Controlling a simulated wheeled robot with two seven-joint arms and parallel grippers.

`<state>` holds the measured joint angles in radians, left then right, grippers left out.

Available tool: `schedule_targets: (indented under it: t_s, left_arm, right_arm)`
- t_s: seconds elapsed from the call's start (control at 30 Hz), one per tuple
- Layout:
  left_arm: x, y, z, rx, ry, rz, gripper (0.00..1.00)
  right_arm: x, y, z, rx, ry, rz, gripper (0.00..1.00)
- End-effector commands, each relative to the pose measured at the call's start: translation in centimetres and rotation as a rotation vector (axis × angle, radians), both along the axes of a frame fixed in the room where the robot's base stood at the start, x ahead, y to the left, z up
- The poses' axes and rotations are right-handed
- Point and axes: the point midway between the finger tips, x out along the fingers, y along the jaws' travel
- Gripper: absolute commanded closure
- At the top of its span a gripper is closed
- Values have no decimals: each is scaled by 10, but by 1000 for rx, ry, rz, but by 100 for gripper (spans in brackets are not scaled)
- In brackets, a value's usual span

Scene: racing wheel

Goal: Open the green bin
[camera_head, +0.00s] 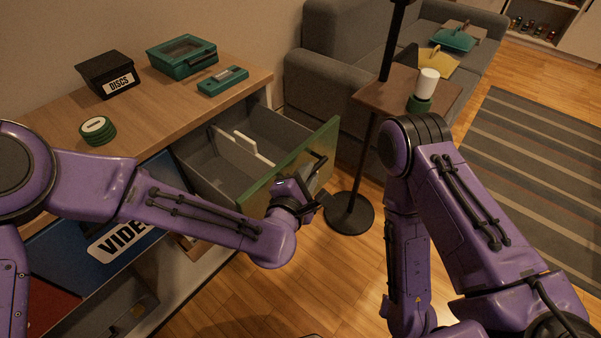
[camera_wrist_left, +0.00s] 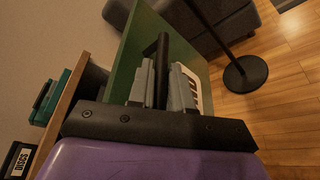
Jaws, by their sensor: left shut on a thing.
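The green bin (camera_head: 262,192) is a drawer in the wooden cabinet and stands pulled out, with its grey inside and a white divider (camera_head: 238,145) showing. Its green front (camera_wrist_left: 131,58) fills the middle of the left wrist view. A black bar handle (camera_wrist_left: 162,60) is fixed to that front. My left gripper (camera_head: 308,190) is shut on the handle; its grey fingers (camera_wrist_left: 163,88) lie on either side of the bar. My right arm stands at the right of the head view, and its gripper does not show.
A blue VIDEO bin (camera_head: 75,258) lies below. A lamp base (camera_head: 349,214) and side table (camera_head: 385,92) stand right of the drawer, before the sofa.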

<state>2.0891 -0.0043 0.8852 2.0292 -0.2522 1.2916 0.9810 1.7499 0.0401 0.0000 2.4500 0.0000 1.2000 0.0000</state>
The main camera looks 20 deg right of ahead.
Motion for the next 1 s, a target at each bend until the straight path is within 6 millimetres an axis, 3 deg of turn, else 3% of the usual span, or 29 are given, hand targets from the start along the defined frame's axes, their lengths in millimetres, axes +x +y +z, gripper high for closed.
schedule_targets:
  t_s: [0.43,0.47,0.8,1.0]
  left_arm:
    - [0,1,0,0,0,6,100]
    - [0,1,0,0,0,6,75]
    - [-4,2,1,0,-1,3,75]
    - [-36,25,10,0,0,1,75]
  right_arm:
    - [0,0,0,0,0,0,60]
    - [0,0,0,0,0,0,60]
    - [0,0,0,0,0,0,60]
    - [0,0,1,0,0,0,60]
